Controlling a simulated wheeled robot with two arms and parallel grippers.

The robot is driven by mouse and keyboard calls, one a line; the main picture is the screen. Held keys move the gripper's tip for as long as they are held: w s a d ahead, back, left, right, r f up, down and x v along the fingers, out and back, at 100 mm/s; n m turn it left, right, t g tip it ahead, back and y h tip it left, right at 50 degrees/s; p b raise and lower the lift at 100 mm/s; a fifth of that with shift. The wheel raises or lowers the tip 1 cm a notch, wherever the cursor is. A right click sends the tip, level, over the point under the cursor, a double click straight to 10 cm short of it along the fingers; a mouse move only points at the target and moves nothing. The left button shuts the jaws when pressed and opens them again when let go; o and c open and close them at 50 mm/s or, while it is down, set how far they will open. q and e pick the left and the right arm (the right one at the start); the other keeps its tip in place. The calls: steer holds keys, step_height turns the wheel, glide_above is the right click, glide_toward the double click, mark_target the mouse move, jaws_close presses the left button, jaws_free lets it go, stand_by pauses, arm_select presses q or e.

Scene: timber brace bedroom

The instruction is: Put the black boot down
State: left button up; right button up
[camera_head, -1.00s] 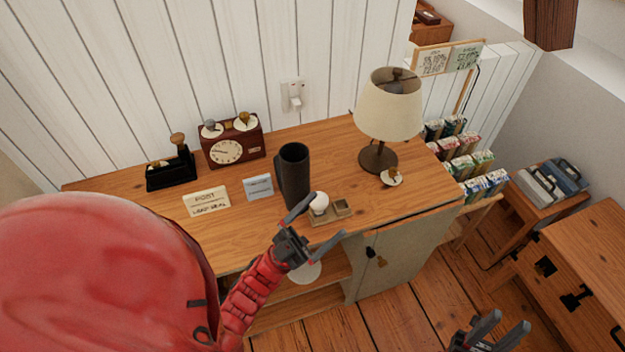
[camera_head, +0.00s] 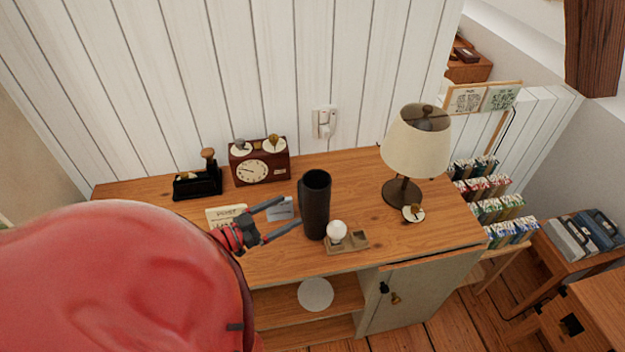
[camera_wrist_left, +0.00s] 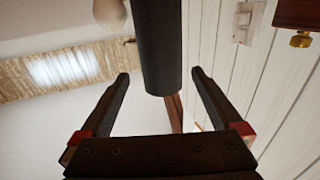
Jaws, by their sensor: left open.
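The black boot (camera_head: 315,206), a tall dark cylinder-like shape, stands upright on the wooden desk (camera_head: 350,175). My left gripper (camera_head: 291,211) is open just left of it, fingers pointing toward it above the desk. In the left wrist view the dark boot (camera_wrist_left: 160,45) shows between and beyond the two spread fingers of the left gripper (camera_wrist_left: 160,76). I cannot tell whether they touch it. My right gripper is out of view.
A white ball on a small wooden tray (camera_head: 360,242) sits close right of the boot. A lamp (camera_head: 417,145) stands farther right. A clock (camera_head: 260,165), a black stamp holder (camera_head: 198,184) and small cards (camera_head: 281,208) are to the left. The desk's front edge is near.

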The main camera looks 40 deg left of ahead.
mark_target(306, 202)
arm_select(q)
steer(key=p+x, duration=0.2)
steer(key=x, duration=0.7)
steer(key=shift+w+d, duration=0.15)
steer(key=shift+w, duration=0.05)
steer(key=p+x, duration=0.2)
steer(key=x, duration=0.3)
steer(key=shift+w+f, duration=0.2)
steer(key=shift+w, duration=0.05)
jaws_close()
